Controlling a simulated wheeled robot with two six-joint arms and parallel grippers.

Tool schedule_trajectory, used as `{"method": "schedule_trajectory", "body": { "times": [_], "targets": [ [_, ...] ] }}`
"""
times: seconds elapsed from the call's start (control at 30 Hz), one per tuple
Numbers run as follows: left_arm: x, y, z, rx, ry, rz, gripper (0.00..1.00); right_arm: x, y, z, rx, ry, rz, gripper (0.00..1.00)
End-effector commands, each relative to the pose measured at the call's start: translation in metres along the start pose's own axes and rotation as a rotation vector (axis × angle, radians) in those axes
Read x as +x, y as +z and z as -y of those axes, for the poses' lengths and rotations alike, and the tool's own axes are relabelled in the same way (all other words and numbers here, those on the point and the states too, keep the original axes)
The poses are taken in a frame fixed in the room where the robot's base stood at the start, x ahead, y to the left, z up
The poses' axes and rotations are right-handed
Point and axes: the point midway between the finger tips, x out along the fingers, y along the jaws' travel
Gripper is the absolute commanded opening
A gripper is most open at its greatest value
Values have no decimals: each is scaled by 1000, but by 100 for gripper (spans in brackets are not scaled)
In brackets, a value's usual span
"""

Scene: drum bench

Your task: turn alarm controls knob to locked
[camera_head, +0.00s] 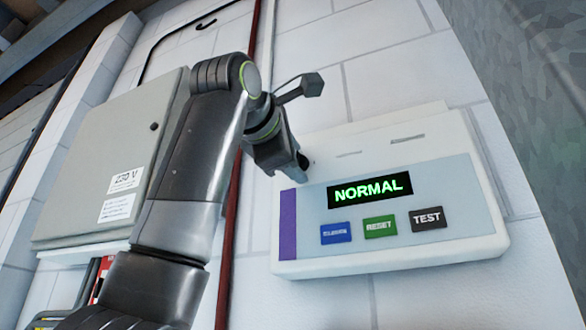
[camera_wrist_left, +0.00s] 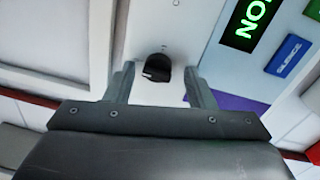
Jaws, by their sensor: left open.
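The alarm control panel (camera_head: 400,245) is a white box on the wall with a green "NORMAL" display (camera_head: 370,190) and blue, green and black buttons. Its black knob (camera_wrist_left: 157,68) shows in the left wrist view, on the white face beside the purple strip. In the head view the knob is hidden or merges with my gripper. My left gripper (camera_head: 298,165) is at the panel's left edge. In the left wrist view its two fingers (camera_wrist_left: 160,85) are open, one on either side of the knob, with gaps visible. Contact cannot be told. My right gripper is not in view.
A grey electrical cabinet (camera_head: 120,150) marked 230 V is on the wall at left, behind my left arm. A dark red pipe (camera_head: 229,240) runs down the wall between cabinet and panel. The wall right of the panel (camera_head: 535,90) is grey and rough.

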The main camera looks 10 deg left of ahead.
Motion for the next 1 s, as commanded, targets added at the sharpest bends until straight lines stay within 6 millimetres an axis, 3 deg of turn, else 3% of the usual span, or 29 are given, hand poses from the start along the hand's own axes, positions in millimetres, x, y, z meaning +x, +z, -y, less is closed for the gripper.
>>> {"method": "schedule_trajectory", "body": {
  "times": [0.27, 0.7, 1.0],
  "targets": [
    [-18, 0, 1, 0, 6, 0, 49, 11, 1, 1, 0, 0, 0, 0],
    [-122, -1, 4, 0, 4, 1, 49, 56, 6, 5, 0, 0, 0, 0],
    [-167, 0, 1, 0, 0, 0, 49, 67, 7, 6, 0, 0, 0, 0]
  ]
}}
